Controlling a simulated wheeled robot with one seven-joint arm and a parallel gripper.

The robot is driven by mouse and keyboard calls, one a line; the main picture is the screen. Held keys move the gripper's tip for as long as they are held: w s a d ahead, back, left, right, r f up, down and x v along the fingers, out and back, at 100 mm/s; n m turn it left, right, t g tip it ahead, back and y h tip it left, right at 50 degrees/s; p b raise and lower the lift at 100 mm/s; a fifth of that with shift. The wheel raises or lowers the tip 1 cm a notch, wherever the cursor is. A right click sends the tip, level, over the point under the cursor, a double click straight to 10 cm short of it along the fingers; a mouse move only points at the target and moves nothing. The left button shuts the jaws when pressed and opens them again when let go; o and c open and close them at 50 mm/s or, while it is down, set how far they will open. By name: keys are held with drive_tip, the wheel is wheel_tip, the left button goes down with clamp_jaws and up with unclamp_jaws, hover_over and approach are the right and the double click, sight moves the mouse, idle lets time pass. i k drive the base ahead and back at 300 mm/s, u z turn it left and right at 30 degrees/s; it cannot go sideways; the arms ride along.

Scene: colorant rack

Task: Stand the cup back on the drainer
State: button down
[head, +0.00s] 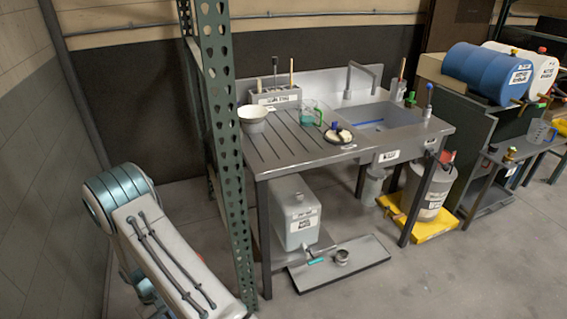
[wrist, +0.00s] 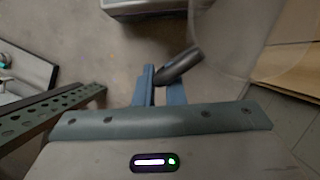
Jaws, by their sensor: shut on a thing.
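In the wrist view my gripper (wrist: 161,88) is shut on the dark handle (wrist: 180,66) of a large see-through cup (wrist: 240,40). The cup fills the upper right of that view, tilted and blurred, and its rim runs out of frame. In the head view neither my gripper nor this cup shows; only my arm is at lower left. The drainer (head: 270,152) is the grooved left part of the steel sink bench. A clear jug with a green handle (head: 309,113) and a white bowl (head: 252,117) stand on it.
A green perforated rack post (head: 225,150) rises between my arm and the bench. A dark round dish (head: 338,135) lies by the sink basin (head: 385,122). A caddy (head: 275,98) stands at the back. The drainer's front left is bare. A grey canister (head: 297,215) stands below.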

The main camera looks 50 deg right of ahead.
sight(317, 141)
drive_tip(key=z, duration=2.15)
drive_tip(key=i, duration=0.25)
drive_tip(key=u, duration=0.05)
